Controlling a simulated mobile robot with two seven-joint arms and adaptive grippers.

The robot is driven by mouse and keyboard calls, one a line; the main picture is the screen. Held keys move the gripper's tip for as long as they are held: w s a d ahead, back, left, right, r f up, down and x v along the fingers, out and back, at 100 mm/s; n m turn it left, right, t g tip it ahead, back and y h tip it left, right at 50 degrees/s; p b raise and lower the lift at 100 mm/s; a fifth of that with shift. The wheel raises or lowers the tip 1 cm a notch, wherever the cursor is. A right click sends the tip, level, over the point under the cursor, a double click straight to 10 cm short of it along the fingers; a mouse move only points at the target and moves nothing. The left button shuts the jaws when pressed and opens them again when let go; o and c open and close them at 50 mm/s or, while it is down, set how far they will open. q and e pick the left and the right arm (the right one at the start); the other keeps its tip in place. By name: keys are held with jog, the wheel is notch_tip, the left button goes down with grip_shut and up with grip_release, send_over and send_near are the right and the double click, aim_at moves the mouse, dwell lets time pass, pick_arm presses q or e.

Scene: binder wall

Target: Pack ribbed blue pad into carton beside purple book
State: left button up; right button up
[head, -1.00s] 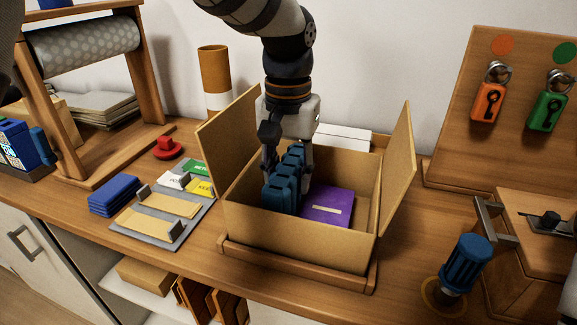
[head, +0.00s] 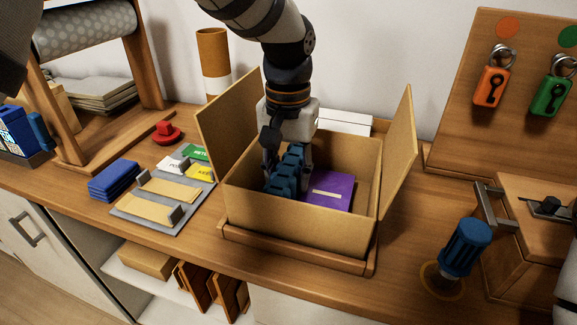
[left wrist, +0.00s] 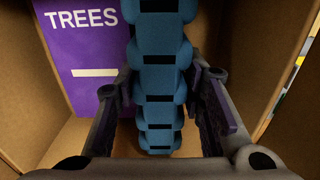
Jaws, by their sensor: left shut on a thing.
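The ribbed blue pad (head: 287,172) is inside the open carton (head: 300,224), in its left part. It stands on edge in my left gripper (head: 287,165), whose fingers are shut on it from both sides. The pad also shows in the left wrist view (left wrist: 160,85), between the fingers (left wrist: 160,110). The purple book (head: 329,191) lies flat in the carton to the right of the pad. In the left wrist view the book (left wrist: 85,50) reads "TREES". Whether the pad touches the carton floor cannot be told. My right gripper is not in view.
Carton flaps stand up left (head: 229,110) and right (head: 398,150). A wooden tray rim (head: 290,250) surrounds the carton's base. A grey card tray (head: 165,200) and stacked blue pads (head: 114,180) lie left. A blue-handled tool (head: 466,247) stands right. Orange (head: 491,87) and green padlocks (head: 548,93) hang behind.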

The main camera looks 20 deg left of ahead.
pick_arm(q)
jog(key=o, duration=1)
jog(key=shift+r, duration=0.15)
notch_tip(320, 180, up, 12)
jog(key=shift+f, duration=0.1)
